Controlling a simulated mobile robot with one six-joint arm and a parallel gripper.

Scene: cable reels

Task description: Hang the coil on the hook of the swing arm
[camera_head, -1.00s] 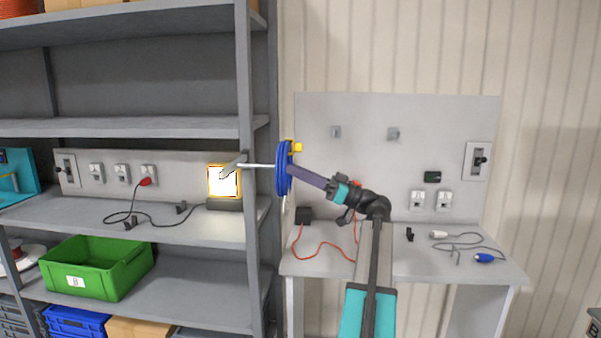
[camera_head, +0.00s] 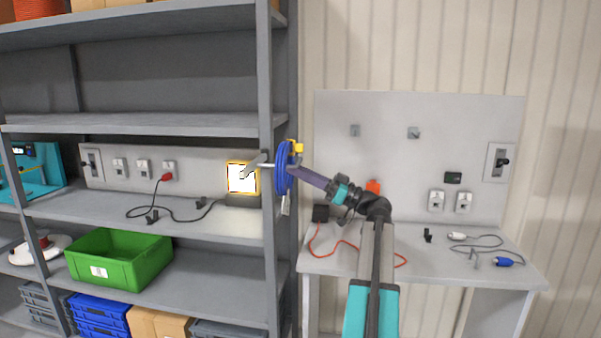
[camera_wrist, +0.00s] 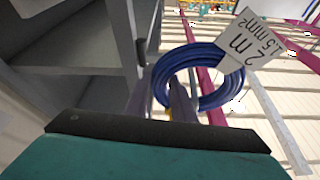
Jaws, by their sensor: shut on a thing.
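The blue coil (camera_head: 282,170) is held upright at the front edge of the shelf, with a white tag (camera_head: 285,206) hanging below it. In the wrist view the blue coil (camera_wrist: 160,75) is a ring at the fingertips, and its tag (camera_wrist: 248,45) reads "2 m 1.5 mm²". My gripper (camera_head: 294,171) is shut on the coil's near side. A pale grey swing arm (camera_head: 250,166) reaches to the coil from the left. A yellow piece (camera_head: 297,147) shows at the coil's upper right. The coil hides the hook, so I cannot tell whether the coil is around it.
A grey shelf upright (camera_head: 267,80) stands close left of the coil. A workbench (camera_head: 440,268) with cables and a backboard (camera_head: 385,110) stands at the right.

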